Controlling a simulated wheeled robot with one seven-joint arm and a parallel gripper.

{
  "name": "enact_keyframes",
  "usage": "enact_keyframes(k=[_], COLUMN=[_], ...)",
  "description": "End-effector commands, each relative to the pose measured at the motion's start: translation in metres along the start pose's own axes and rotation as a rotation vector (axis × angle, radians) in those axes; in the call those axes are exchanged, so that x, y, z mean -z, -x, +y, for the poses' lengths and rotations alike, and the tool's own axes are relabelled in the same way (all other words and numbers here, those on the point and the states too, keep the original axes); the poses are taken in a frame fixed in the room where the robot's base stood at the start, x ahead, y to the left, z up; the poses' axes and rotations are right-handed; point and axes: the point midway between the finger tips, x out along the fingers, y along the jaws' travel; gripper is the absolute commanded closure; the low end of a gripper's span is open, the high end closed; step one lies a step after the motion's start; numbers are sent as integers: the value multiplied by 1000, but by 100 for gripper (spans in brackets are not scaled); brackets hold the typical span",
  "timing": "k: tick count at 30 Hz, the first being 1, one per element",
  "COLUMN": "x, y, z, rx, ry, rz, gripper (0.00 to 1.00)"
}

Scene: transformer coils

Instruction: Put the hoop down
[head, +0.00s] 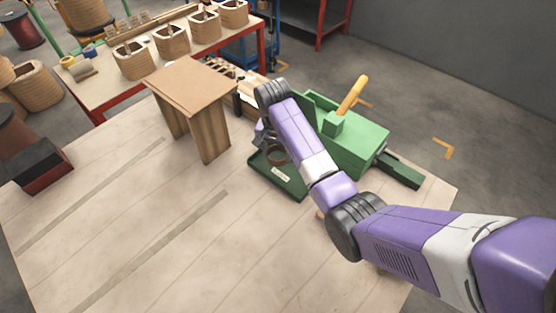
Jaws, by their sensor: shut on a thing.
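My gripper (266,147) is at the left of my purple arm and points down over a dark green tray (290,189) on the wooden table. A small dark brown ring, which looks like the hoop (279,158), shows at the gripper, over the tray. The gripper is shut on it. My arm hides part of the hoop and of the tray. I cannot tell whether the hoop touches the tray floor.
A green machine with a yellow handle (353,96) stands right of the tray. A small wooden stand (188,85) is to the left. A dark red-and-black block (40,169) sits at the far left. The table's front left is clear. Several coils stand on a red-framed bench (100,91) behind.

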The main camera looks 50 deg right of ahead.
Motion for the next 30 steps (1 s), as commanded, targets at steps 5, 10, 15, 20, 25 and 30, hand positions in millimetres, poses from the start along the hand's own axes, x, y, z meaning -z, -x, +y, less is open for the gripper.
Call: enact_keyframes(k=[5, 10, 15, 20, 25, 30], x=[-3, -5, -5, -5, -5, -5], y=[-20, -38, -40, -41, -42, -42], z=[1, 1, 0, 0, 0, 0], rx=[-2, -1, 1, 0, 1, 0], ry=[1, 0, 0, 1, 1, 1], rz=[-2, 0, 1, 1, 0, 0], gripper=[78, 78, 78, 78, 22, 18])
